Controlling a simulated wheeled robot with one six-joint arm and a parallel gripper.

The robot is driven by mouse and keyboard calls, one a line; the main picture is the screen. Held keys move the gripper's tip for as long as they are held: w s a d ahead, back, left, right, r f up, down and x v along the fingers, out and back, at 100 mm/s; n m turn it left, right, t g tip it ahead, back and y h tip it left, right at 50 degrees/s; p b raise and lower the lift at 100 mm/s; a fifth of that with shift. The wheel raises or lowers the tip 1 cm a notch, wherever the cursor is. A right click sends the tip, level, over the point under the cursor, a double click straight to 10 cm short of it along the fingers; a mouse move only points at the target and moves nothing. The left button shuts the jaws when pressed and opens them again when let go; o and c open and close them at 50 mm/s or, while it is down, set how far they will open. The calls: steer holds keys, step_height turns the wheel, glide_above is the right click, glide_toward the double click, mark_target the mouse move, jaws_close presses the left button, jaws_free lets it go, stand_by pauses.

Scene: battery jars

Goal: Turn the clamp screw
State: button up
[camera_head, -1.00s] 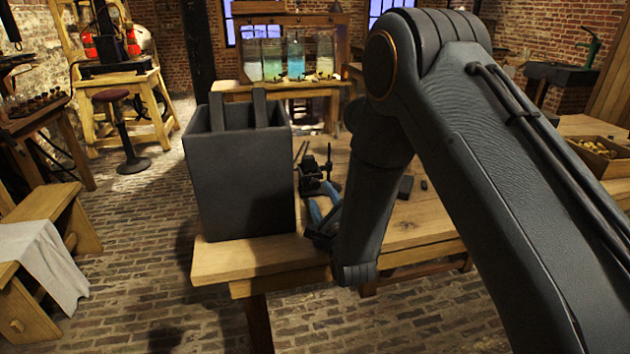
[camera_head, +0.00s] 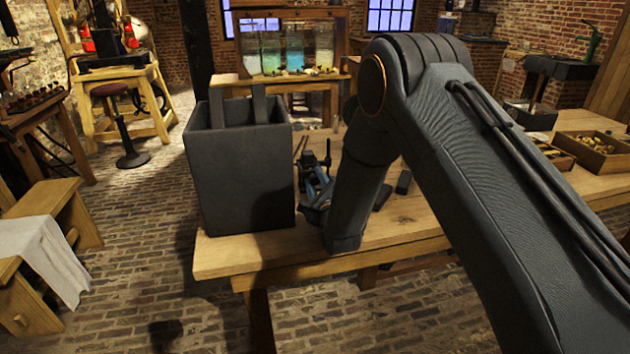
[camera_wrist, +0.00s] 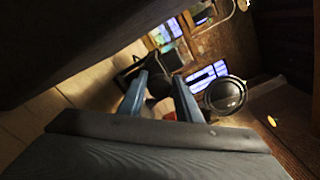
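A small dark clamp fitting (camera_head: 309,163) with an upright post stands on the wooden bench, right of the large dark jar. My gripper (camera_head: 317,183) is low over the bench just in front of it, partly hidden by my arm. In the wrist view my gripper (camera_wrist: 160,80) shows two blue fingers standing apart. A dark rounded thing (camera_wrist: 159,87) shows in the gap between them; I cannot tell whether it is the clamp screw or whether the fingers touch it. A dark round disc with a pale rim (camera_wrist: 225,95) is right of the right finger.
The tall dark jar (camera_head: 240,183), with two upright plates, stands close left of my gripper. Dark blocks (camera_head: 403,182) lie right of my arm. Boxes of small parts (camera_head: 592,150) stand on the bench (camera_head: 410,222) at right. Glass jars (camera_head: 295,53) are behind.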

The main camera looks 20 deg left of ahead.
steer(key=c, duration=0.6)
steer(key=shift+n, duration=0.3)
steer(key=n+b, duration=0.2)
steer(key=n, duration=0.1)
steer(key=shift+n, duration=0.4)
steer(key=n+b, duration=0.1)
steer(key=n, duration=0.1)
steer(key=shift+n, duration=0.3)
steer(key=n+b, duration=0.1)
steer(key=n, duration=0.2)
steer(key=shift+n, duration=0.3)
steer(key=shift+n+b, duration=0.55)
steer(key=shift+n, duration=1.35)
